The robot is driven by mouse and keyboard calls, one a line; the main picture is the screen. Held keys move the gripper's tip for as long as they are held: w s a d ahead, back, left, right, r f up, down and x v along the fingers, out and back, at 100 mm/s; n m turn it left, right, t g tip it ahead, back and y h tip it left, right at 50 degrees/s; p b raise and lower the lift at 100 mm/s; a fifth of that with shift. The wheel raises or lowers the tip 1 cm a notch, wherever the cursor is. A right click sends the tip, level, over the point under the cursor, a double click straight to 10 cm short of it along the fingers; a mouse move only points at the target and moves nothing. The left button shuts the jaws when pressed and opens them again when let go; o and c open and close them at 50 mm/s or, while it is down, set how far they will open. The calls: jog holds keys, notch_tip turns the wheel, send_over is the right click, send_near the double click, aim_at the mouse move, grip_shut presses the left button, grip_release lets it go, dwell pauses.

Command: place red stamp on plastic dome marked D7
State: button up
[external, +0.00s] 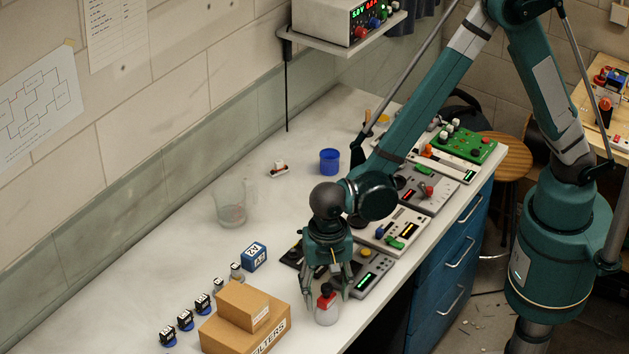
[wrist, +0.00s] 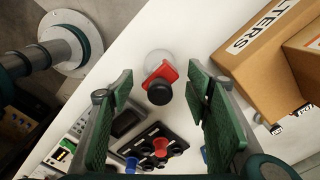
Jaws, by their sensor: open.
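The red stamp (external: 326,301), with a black knob on top, appears upright on a clear plastic dome (external: 326,316) near the bench's front edge. In the wrist view the red stamp (wrist: 168,72) overlaps the edge of the pale dome (wrist: 157,58); full contact between them cannot be seen. No D7 mark is readable. My gripper (external: 330,287) is open above and around the stamp. In the wrist view, my gripper (wrist: 159,82) has one finger on each side of the black knob, with gaps on both sides.
Cardboard boxes (external: 228,332), one lettered FILTERS, stand close left of the dome. A black rack (wrist: 145,150) holds other stamps. Control panels (external: 388,228) line the right edge. A blue A2 box (external: 254,257), clear beaker (external: 232,205) and blue cup (external: 329,161) stand farther back.

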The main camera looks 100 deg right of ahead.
aim_at(329, 285)
jog(key=shift+r, duration=0.1)
jog(key=shift+r, duration=6.05)
jog(key=s+d+r+n+t, duration=0.2)
jog(key=s+d+r+n, duration=0.15)
jog(key=s+r, duration=0.35)
jog(key=s+d+r+n+t, duration=0.1)
jog(key=s+d+r+n, duration=0.2)
jog(key=s+r+n, duration=0.3)
jog(key=s+d+r+n+t, duration=0.2)
jog(key=s+n, duration=0.2)
jog(key=s, duration=0.4)
jog(key=s+d+r+n+t, duration=0.2)
jog(key=s+n, duration=0.2)
jog(key=s, duration=0.4)
jog(key=shift+n, duration=0.25)
